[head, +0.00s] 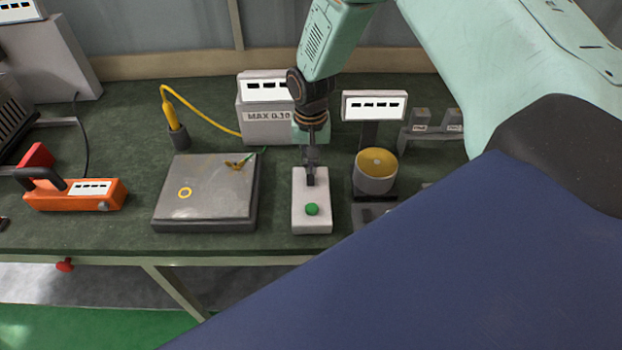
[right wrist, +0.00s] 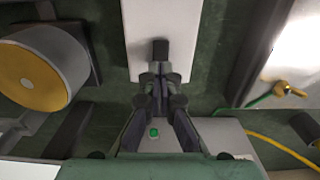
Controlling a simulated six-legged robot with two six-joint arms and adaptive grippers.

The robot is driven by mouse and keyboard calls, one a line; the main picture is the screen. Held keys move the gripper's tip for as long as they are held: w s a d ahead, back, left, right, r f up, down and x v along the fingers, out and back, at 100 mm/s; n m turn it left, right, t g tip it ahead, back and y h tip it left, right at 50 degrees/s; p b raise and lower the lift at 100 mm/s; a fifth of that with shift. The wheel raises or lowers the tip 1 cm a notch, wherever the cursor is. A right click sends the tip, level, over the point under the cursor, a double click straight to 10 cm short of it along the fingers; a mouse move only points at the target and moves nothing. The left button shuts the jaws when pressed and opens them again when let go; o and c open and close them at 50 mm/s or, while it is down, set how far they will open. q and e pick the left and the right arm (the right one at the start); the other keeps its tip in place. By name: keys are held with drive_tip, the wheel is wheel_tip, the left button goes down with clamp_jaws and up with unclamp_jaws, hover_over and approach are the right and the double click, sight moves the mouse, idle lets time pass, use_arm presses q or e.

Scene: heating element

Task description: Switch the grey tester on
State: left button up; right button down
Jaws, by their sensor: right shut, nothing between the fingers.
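The grey tester (head: 268,126) stands at the back of the bench, marked "MAX 0.10", with a white display on top and a yellow cable from its left side. Its right end is hidden behind my right arm. In the right wrist view a grey box (right wrist: 205,135) with a small green spot, apparently the tester, lies below my fingers. My right gripper (head: 311,163) is shut and empty, pointing down at the rear of a white box (head: 323,222) with a green button. In the right wrist view the fingertips (right wrist: 160,72) are close to its black knob (right wrist: 160,50); contact cannot be told.
A grey plate (head: 205,212) with a yellow ring lies to the left, and a yellow probe (head: 171,114) stands in a holder behind it. A round yellow-topped device (head: 376,168) stands close on the right. An orange tool (head: 83,195) lies far left.

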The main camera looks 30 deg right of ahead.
drive_tip(key=shift+f, duration=0.15)
drive_tip(key=shift+w+f, duration=0.15)
drive_tip(key=shift+f, duration=0.1)
drive_tip(key=shift+f+b, duration=0.1)
drive_tip(key=shift+b, duration=0.2)
drive_tip(key=shift+f, duration=0.3)
drive_tip(key=shift+s+f, duration=0.1)
drive_tip(key=shift+s, duration=0.1)
